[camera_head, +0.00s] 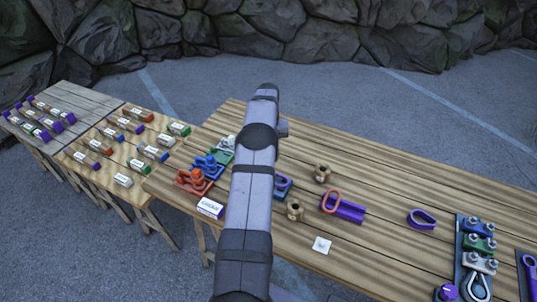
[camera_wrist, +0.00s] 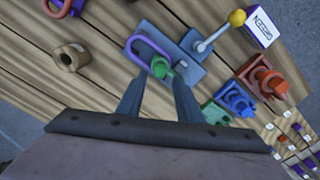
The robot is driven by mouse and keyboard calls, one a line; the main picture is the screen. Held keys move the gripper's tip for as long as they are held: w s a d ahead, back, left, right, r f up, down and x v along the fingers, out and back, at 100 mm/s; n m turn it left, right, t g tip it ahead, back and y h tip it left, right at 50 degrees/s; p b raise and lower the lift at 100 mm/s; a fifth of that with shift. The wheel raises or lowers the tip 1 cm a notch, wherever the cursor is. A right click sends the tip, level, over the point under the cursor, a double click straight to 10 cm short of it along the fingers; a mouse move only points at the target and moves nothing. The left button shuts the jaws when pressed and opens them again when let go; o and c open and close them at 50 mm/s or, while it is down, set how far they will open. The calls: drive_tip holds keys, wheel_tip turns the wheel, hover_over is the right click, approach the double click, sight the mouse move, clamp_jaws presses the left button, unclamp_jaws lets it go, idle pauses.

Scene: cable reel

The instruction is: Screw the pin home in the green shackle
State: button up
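In the wrist view, my gripper (camera_wrist: 158,80) is open, with its two fingers apart and pointing down at the table. Just beyond the fingertips, between them, is a small green part (camera_wrist: 161,69) at the end of a purple loop (camera_wrist: 150,46). Both lie over a blue-grey plate (camera_wrist: 188,68). I cannot tell whether the fingers touch the green part. A green clamp-like piece (camera_wrist: 214,112) stands to the right of the fingers; it also shows left of my arm in the head view (camera_head: 226,153). No separate pin can be made out. My arm hides the gripper in the head view.
A lever with a yellow ball (camera_wrist: 237,18) stands beside the plate. Blue (camera_wrist: 236,98) and red (camera_wrist: 263,78) pieces and a white label block (camera_head: 210,208) are close by.

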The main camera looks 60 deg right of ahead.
drive_tip(key=shift+f, duration=0.15)
drive_tip(key=shift+f+b, duration=1.5)
drive_tip(key=shift+f, duration=0.75)
clamp_jaws()
drive_tip(key=shift+m, duration=0.3)
